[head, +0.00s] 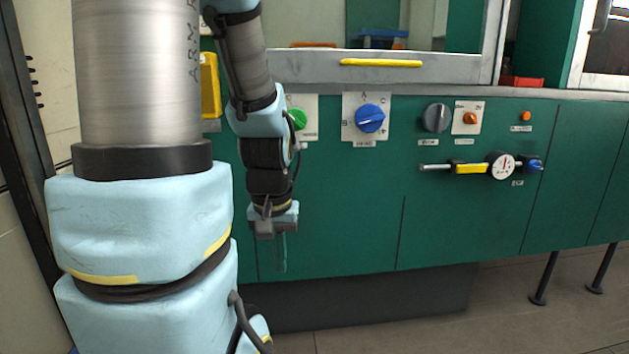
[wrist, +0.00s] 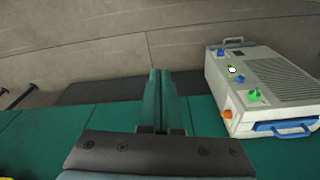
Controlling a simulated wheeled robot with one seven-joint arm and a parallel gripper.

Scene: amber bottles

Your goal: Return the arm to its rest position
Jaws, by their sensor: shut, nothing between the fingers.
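My gripper (head: 280,262) hangs at the end of my arm in the head view, fingers pointing down, in front of the green cabinet (head: 345,225). It is apart from the knobs, below the green knob (head: 297,118). In the wrist view my gripper (wrist: 160,100) has its two teal fingers together with nothing between them. My arm is bent, with its forearm hanging down just right of my large near links. Those links hide the left part of the cabinet. No amber bottle shows in either view.
The cabinet front carries a blue knob (head: 370,118), a grey knob (head: 436,117) and a gauge (head: 501,166). A yellow handle (head: 380,63) sits on the sash above. Floor is open at lower right.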

